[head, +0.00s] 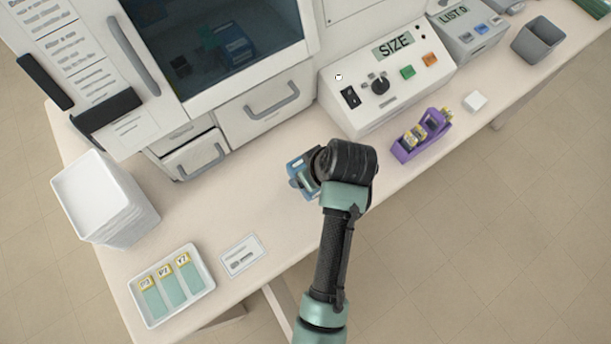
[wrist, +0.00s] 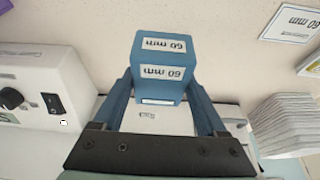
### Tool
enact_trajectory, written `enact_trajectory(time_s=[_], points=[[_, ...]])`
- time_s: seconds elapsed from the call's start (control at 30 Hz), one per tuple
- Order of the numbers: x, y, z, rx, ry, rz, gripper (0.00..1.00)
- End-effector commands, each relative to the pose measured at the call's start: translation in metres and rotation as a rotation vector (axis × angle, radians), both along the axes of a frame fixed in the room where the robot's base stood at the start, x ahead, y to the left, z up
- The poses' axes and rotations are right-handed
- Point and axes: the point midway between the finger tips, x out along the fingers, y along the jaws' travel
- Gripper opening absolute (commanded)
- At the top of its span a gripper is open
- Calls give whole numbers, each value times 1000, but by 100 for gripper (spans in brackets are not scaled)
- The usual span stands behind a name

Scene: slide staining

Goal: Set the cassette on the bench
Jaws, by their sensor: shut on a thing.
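The blue cassette (wrist: 163,68), with "60 mm" labels on two faces, sits between the fingers of my gripper (wrist: 163,100) in the wrist view. My gripper is shut on it. In the head view the cassette (head: 301,172) shows only partly at the left of my gripper (head: 312,168), with the wrist hiding the rest. It is over the middle of the pale bench (head: 225,212), in front of the drawers. I cannot tell whether it touches the bench.
A white box marked SIZE (head: 358,115) stands behind on the right, with a purple slide rack (head: 402,152) in front. Stacked white trays (head: 105,200), a tray of slides (head: 178,314) and a card (head: 242,255) are on the left. Bench left of my gripper is clear.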

Motion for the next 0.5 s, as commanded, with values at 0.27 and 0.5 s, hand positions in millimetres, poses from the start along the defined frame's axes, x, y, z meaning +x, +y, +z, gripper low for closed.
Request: enact_trajectory(time_s=[0.27, 0.5], points=[[0, 0, -30, 1, 1, 0, 5], [0, 0, -59, 0, -2, 1, 5]])
